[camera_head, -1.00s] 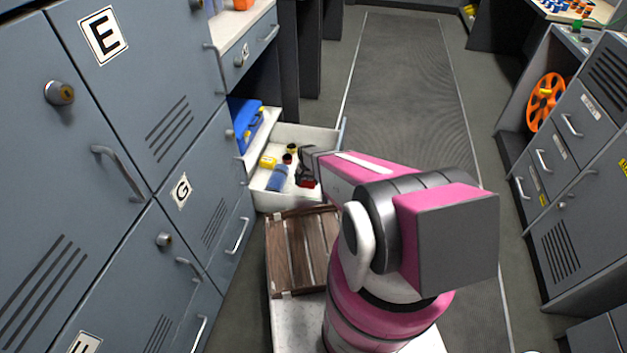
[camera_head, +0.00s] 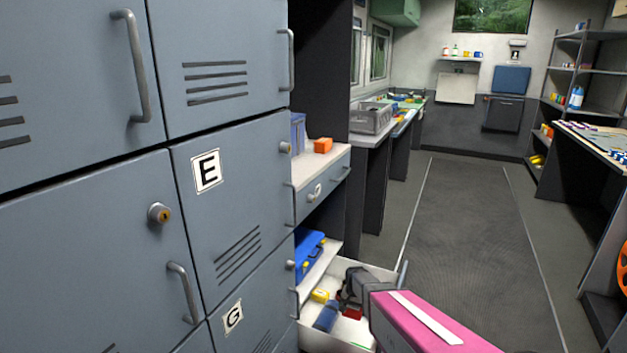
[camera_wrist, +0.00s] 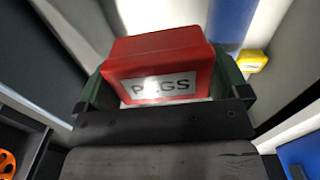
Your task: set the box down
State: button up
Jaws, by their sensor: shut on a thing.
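A red box (camera_wrist: 160,62) with a white label reading "PEGS" fills the middle of the wrist view. My gripper (camera_wrist: 165,90) is shut on it, with a finger at each side. In the head view my gripper (camera_head: 350,290) is low inside the open white drawer (camera_head: 380,270), and a small part of the red box (camera_head: 352,314) shows beneath it. I cannot tell whether the box touches the drawer floor.
The drawer also holds a blue item (camera_head: 326,316) and a yellow item (camera_head: 320,295). A blue case (camera_head: 309,252) sits on the shelf beside it. Grey lockers (camera_head: 235,180) stand close on the left. The aisle floor (camera_head: 470,240) is clear.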

jog(key=s+d+r+n, duration=0.1)
jog(key=d+r+n, duration=0.15)
jog(key=r, duration=2.05)
jog(key=s+d+r+n, duration=0.1)
jog(key=d+r, duration=0.2)
jog(key=r, duration=2)
jog(key=w+a+r+m, duration=0.1)
jog(key=w+a+r, duration=0.3)
jog(key=a+r, duration=0.65)
jog(key=w+a+r+m, duration=0.2)
jog(key=w+a+r, duration=0.3)
jog(key=a+r, duration=0.55)
jog(key=w+a+r+m, duration=0.1)
jog(key=w+a+r, duration=0.3)
jog(key=a+r, duration=0.65)
jog(key=d+f, duration=0.1)
jog(key=f, duration=0.4)
jog(key=d+f, duration=0.1)
jog(key=f, duration=0.9)
jog(key=shift+d+f, duration=0.25)
jog(key=shift+d, duration=0.15)
jog(key=o, duration=0.6)
jog(key=shift+f, duration=0.15)
